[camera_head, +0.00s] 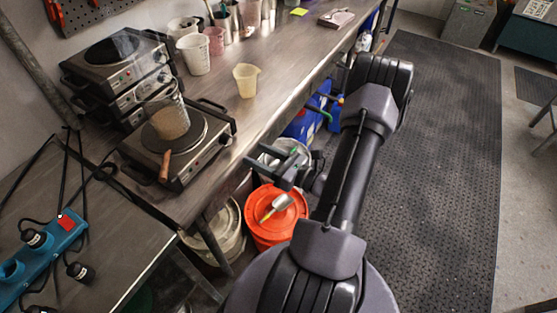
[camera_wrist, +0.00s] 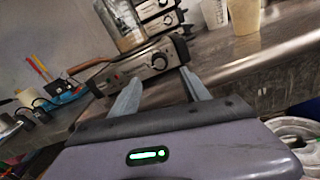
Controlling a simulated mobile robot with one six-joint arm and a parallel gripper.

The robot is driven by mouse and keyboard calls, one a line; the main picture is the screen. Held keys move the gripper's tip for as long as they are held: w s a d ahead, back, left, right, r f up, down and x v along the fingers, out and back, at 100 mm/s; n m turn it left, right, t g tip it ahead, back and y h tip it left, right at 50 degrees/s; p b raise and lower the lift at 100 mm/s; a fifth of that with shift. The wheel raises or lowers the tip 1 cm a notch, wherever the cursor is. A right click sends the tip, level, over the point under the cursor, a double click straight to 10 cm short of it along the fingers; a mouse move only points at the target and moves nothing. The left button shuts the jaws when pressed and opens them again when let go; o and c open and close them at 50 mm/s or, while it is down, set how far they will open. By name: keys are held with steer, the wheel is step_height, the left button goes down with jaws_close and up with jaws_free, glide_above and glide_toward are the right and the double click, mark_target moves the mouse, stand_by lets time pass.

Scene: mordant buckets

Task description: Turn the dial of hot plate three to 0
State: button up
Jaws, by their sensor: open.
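A single hot plate (camera_head: 150,158) stands near the bench's front edge, with a glass beaker of tan contents (camera_head: 170,122) on its round top. Its dial (camera_wrist: 159,62) is on the front panel and shows between my fingertips in the wrist view. The dial's marks are too small to read. More hot plates are stacked (camera_head: 123,92) behind it, with dials on their fronts. I cannot tell which one is number three. My gripper (camera_head: 263,172) is open and empty, in front of the single hot plate and apart from it; the fingers also show in the wrist view (camera_wrist: 160,76).
A wooden handle (camera_head: 165,167) sticks out over the single plate's front. A cream jug (camera_head: 246,80) and several cups stand further along the bench. Below are an orange-lidded bucket (camera_head: 276,216) with a scoop and other buckets. A blue power strip (camera_head: 45,262) lies at left.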

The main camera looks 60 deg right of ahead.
steer(key=s+p, duration=0.1)
steer(key=s, duration=0.7)
steer(key=shift+s+d, duration=0.15)
steer(key=shift+d, duration=0.15)
steer(key=w+a+r+n+g+y, duration=0.3)
steer(key=a+r+n+g+y, duration=0.25)
steer(key=a+n, duration=0.3)
steer(key=w+a+r+n+g+y, duration=0.45)
steer(key=a+n+g, duration=0.2)
steer(key=a, duration=0.25)
steer(key=s+a+r+n+h, duration=0.3)
steer(key=a+r+n, duration=0.3)
steer(key=n, duration=0.3)
steer(key=s+a+r+n+h, duration=0.4)
steer(key=a+r+n+h, duration=0.2)
steer(key=a+n, duration=0.2)
steer(key=shift+a+r+n, duration=0.15)
steer(key=shift+r+n, duration=0.2)
steer(key=shift+n, duration=0.05)
steer(key=shift+c, duration=0.4)
